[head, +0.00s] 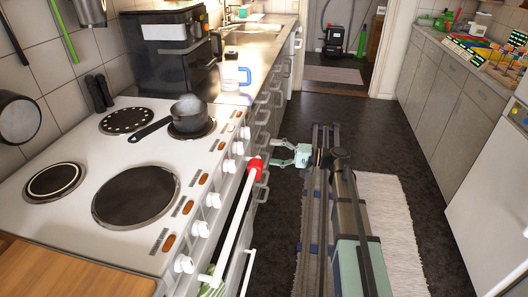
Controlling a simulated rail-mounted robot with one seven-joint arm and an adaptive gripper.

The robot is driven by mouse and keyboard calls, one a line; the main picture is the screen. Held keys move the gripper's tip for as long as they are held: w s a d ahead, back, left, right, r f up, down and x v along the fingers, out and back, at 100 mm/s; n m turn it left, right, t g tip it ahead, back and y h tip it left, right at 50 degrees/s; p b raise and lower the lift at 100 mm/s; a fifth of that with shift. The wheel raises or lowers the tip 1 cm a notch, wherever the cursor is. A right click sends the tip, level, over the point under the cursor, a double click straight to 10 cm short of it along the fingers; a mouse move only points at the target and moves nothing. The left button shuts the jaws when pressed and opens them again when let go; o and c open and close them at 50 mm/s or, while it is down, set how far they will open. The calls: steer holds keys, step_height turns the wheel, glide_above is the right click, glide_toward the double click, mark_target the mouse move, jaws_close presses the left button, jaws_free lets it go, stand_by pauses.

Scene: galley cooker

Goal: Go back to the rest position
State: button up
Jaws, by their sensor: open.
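My gripper (280,153) is in the head view, just right of the cooker's front edge, pointing left. Its two pale green fingers are apart with nothing between them. They are close to a red fitting (255,167) on the end of the white bar handle (232,232); I cannot tell whether they touch it. The white cooker (90,255) has several dark hotplates and a row of white knobs on its front.
A small pot (187,106) with a dark handle stands on the back right hotplate. A black appliance (165,52) and a white bottle (230,72) stand on the counter behind. A pale rug (385,225) lies on the dark floor. Cabinets (430,75) line the right side.

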steer(key=shift+s+d, duration=0.1)
steer(key=shift+d, duration=0.25)
steer(key=s+d+f+m+g+h+p, duration=0.1)
steer(key=s+f+h, duration=0.2)
steer(key=f, duration=0.6)
steer(key=s+d+f+h, duration=0.1)
steer(key=s+f+h, duration=0.2)
steer(key=f, duration=0.5)
steer(key=s+d+f+g+h+p, duration=0.35)
steer(key=s+f+h, duration=0.25)
steer(key=s+f, duration=0.95)
steer(key=s+d+f+n+g+h+p, duration=0.1)
steer(key=s+f+g+h+p, duration=0.1)
steer(key=s, duration=0.8)
steer(key=s+d+f+n+g+h+p, duration=0.1)
steer(key=s+d+f+g+p, duration=0.1)
steer(key=s, duration=0.9)
steer(key=s+d+f+n+g+h+p, duration=0.1)
steer(key=s+d+f+g+h+p, duration=0.1)
steer(key=s, duration=0.9)
steer(key=shift+s+f+h+p, duration=0.15)
steer(key=shift+f+h+p, duration=0.15)
steer(key=shift+p, duration=0.45)
